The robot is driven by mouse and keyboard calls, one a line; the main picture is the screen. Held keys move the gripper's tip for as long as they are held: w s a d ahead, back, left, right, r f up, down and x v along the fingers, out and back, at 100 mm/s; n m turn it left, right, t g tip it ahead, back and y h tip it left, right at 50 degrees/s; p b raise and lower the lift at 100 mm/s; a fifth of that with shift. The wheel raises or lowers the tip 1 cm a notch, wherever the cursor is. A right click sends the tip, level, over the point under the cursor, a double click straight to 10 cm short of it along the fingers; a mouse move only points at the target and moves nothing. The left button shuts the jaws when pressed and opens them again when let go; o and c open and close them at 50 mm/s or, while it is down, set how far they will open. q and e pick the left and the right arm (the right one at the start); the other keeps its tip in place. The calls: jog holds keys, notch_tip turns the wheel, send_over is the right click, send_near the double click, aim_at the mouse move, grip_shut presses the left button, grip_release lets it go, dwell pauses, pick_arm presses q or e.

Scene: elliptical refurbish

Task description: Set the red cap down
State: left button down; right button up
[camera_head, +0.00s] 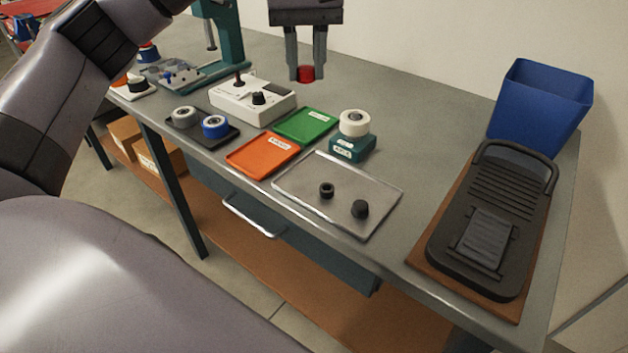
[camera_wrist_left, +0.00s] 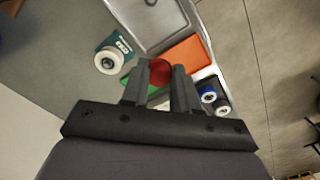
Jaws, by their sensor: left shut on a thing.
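The red cap (camera_head: 306,73) is between the fingertips of my left gripper (camera_head: 306,72). My left gripper is shut on it and holds it at the back of the workbench, behind the green tray; its height above the top is hard to tell. In the left wrist view the red cap (camera_wrist_left: 160,72) sits between the two dark fingers of the left gripper (camera_wrist_left: 160,78). My right gripper is not in either view.
A green tray (camera_head: 307,125), an orange tray (camera_head: 263,155) and a metal tray (camera_head: 300,190) with two black knobs lie on the bench. A white control box (camera_head: 252,105), tape on a teal block (camera_head: 352,147), a blue bin (camera_head: 540,105) and a black footrest-like device (camera_head: 495,225) stand around them.

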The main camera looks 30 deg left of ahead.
aim_at(307, 76)
pick_arm(q)
notch_tip(307, 76, down, 5)
jog(key=shift+r+b, duration=0.2)
jog(key=shift+b, duration=0.45)
notch_tip(307, 76, down, 9)
jog(key=shift+f, duration=2.75)
jog(key=shift+f, duration=0.15)
jog(key=c, duration=1.1)
grip_release()
jog(key=shift+c, duration=0.2)
